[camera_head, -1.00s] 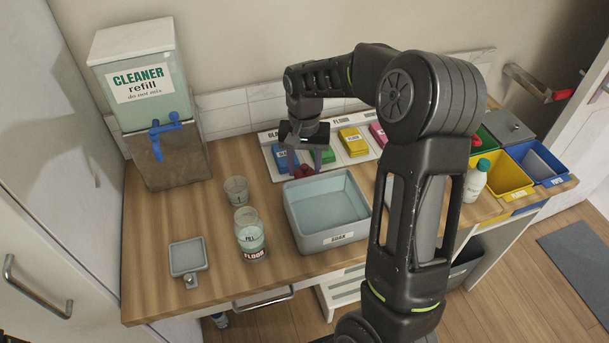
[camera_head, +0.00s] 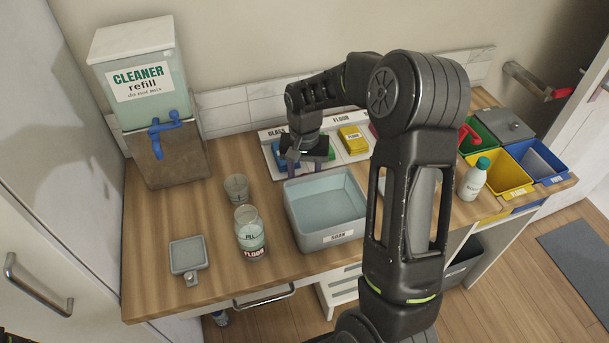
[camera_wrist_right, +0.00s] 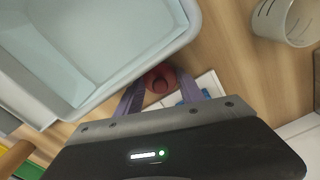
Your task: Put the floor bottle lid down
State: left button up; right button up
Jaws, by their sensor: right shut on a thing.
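The red lid (camera_wrist_right: 160,78) is between the purple fingers of my right gripper (camera_head: 308,164). In the right wrist view the fingers are closed on its sides, low beside the grey tub; I cannot tell if the lid touches the counter. In the head view the lid is hidden behind the tub and gripper. My left gripper is out of view.
The grey soak tub (camera_head: 335,238) stands right next to the gripper. A clear cup (camera_head: 236,188) stands left of it. Behind is a white tray with coloured blocks, including a yellow one (camera_head: 353,140). The cleaner dispenser (camera_head: 150,100) is at the back left.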

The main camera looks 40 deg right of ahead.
jog(key=shift+f, duration=0.2)
jog(key=o, duration=1.4)
jog(key=shift+o, duration=0.2)
jog(key=shift+r, duration=0.15)
jog(key=shift+r+p, duration=0.35)
jog(key=shift+r, duration=0.25)
notch_tip(320, 180, up, 12)
jog(key=b, duration=0.1)
jog(key=shift+f, duration=0.25)
